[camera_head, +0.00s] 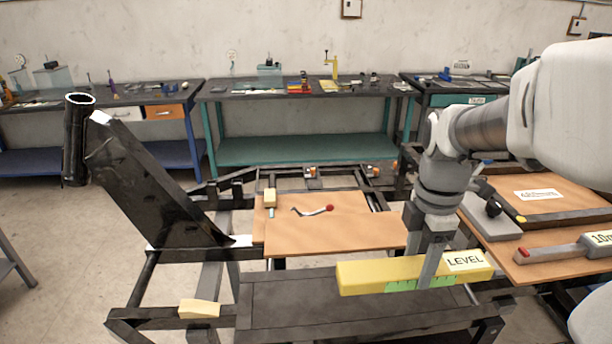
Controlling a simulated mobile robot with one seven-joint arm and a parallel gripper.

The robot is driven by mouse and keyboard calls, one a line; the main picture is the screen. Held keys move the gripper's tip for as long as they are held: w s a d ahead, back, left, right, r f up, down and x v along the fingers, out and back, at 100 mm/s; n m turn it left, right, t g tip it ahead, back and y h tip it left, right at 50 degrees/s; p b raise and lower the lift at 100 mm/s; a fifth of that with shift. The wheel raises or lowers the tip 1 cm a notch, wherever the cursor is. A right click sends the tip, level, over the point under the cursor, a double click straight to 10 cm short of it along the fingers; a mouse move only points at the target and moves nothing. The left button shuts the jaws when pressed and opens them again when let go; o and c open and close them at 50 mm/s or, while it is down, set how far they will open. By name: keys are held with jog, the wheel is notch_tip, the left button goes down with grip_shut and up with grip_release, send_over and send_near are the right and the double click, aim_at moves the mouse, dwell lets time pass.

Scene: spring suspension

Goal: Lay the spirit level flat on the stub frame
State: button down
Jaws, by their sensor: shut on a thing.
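The spirit level (365,276) is a long yellow bar with a white "LEVEL" label and a green patch on its lower edge. My gripper (433,267) is shut on it right of its middle, its fingers pointing down. The level lies crosswise, apparently close above a dark flat plate (285,312); I cannot tell whether it touches. The stub frame appears to be the black tubular frame (150,285) in the foreground, with a tall slanted black plate and upright tube (78,140) at left. My arm hides part of the right side.
A wood block (199,308) sits on the frame at front left. A right-hand bench (550,260) holds labelled tools. Workbenches line the wall.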

jog(key=w+a+f, duration=0.1)
jog(key=a+f, duration=0.1)
jog(key=w+a+f, duration=0.1)
jog(key=w+a, duration=0.1)
jog(key=a, duration=0.1)
jog(key=w+a+f, duration=0.1)
jog(key=a+f, duration=0.1)
jog(key=a, duration=0.1)
jog(key=shift+w+a+f, duration=0.2)
jog(key=shift+w+f, duration=0.15)
jog(key=shift+w, duration=0.05)
jog(key=shift+a+f, duration=0.1)
jog(key=shift+f, duration=2)
jog(key=shift+c, duration=0.5)
grip_release()
jog(key=shift+f, duration=0.1)
